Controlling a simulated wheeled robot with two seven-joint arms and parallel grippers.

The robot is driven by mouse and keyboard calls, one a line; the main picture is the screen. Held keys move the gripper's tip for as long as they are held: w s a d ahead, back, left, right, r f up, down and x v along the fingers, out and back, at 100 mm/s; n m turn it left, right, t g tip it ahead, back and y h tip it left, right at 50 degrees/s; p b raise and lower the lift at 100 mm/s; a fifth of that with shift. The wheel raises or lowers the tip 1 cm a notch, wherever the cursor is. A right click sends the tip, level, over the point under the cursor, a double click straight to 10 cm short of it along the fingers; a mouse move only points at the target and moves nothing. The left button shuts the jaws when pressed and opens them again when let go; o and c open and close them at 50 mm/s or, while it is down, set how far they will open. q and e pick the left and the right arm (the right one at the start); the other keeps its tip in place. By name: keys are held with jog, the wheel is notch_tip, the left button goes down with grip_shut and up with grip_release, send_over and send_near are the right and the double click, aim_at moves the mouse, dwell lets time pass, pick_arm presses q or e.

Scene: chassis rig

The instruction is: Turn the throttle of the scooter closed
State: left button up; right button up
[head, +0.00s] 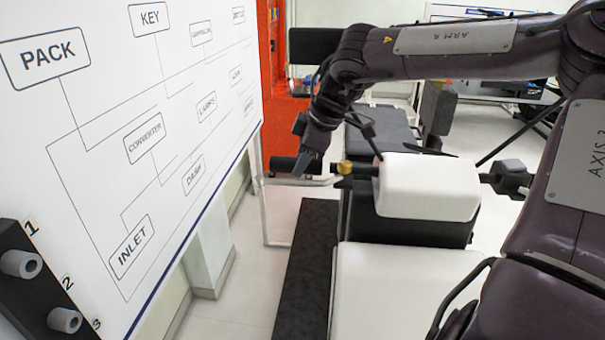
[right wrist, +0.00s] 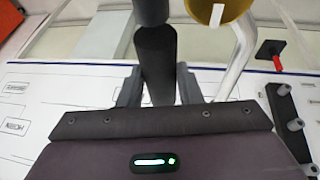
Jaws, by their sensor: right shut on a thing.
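The scooter (head: 425,190) has a white front cover, with its handlebar running left and right from it. On the left end is the dark throttle grip (head: 283,164), with a brass collar (head: 344,168) inboard of it and a silver lever (head: 300,181) alongside. My right gripper (head: 311,162) comes down over this grip and is shut on it. In the right wrist view the grip (right wrist: 157,60) stands between the two fingers, and the brass collar (right wrist: 215,8) and lever (right wrist: 238,50) show beside it. The throttle's turn angle cannot be read. My left gripper is out of view.
A white labelled board (head: 190,110) stands close on the left, with pegs (head: 65,320) at its lower corner. The other handlebar grip (head: 508,178) is at the right. A red cabinet (head: 285,120) stands behind. The floor (head: 245,300) between board and scooter is clear.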

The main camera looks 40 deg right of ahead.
jog(key=shift+a+t+h+b, duration=0.1)
jog(key=shift+t+h+b, duration=0.3)
jog(key=shift+b, duration=0.2)
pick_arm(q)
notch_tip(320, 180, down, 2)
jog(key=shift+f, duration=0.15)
pick_arm(e)
jog(key=o, duration=1)
jog(key=shift+c, duration=0.2)
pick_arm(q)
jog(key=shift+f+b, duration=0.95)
pick_arm(e)
jog(key=v, duration=0.8)
jog(key=shift+f, duration=0.15)
